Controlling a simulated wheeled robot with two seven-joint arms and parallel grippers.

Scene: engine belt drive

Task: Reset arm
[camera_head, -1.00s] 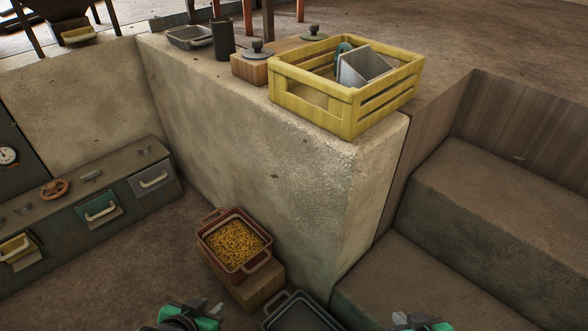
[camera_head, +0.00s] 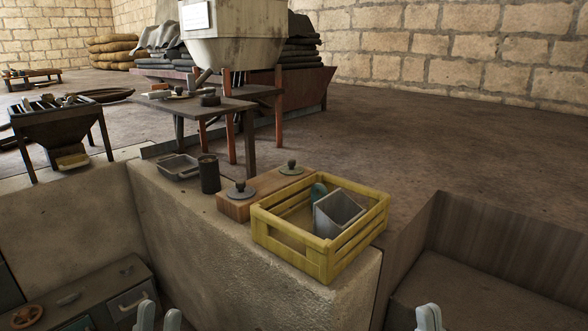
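My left gripper (camera_head: 159,317) shows at the bottom edge, left of centre, as two pale grey fingertips with a gap between them and nothing visible in it. My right gripper (camera_head: 429,317) shows at the bottom edge, right of centre, as pale fingertips close together or overlapping. I cannot tell whether it is open. Both grippers appear below and in front of the stone wall (camera_head: 215,255), apart from the things on it. The rest of both arms is outside the view.
A yellow crate (camera_head: 322,262) with a grey metal scoop (camera_head: 338,212) stands on the wall's top. Beside it are a wooden block with two lidded pots (camera_head: 240,190), a dark cup (camera_head: 209,174) and a metal tray (camera_head: 178,167). Steps lie at right, a drawer cabinet (camera_head: 85,292) at left.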

